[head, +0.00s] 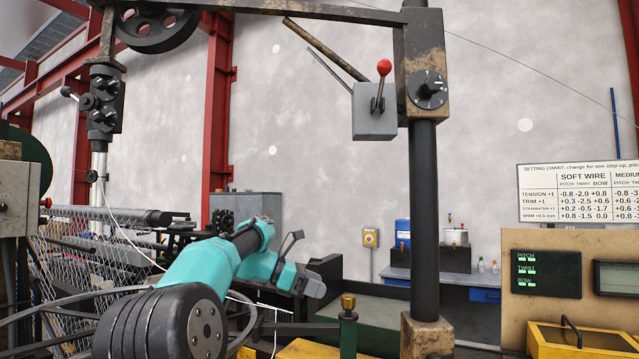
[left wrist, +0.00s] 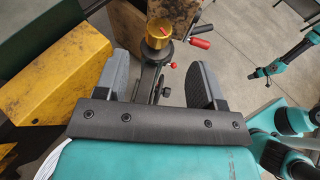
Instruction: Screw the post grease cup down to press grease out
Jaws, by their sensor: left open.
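The grease cup (head: 348,302) is a small brass cap on a dark green post, low and right of centre in the head view. In the left wrist view, a round brass cap with a red mark (left wrist: 158,31) stands just beyond the fingertips; it looks like the same cup. My left gripper (head: 314,284) is just left of the cup in the head view.
Red-tipped handles (left wrist: 200,43) stick out just right of the cap. A yellow box (left wrist: 52,75) lies left of the fingers. A thick dark column (head: 424,215) rises right of the cup. Wire mesh (head: 90,285) is at the left. Open floor lies right in the wrist view.

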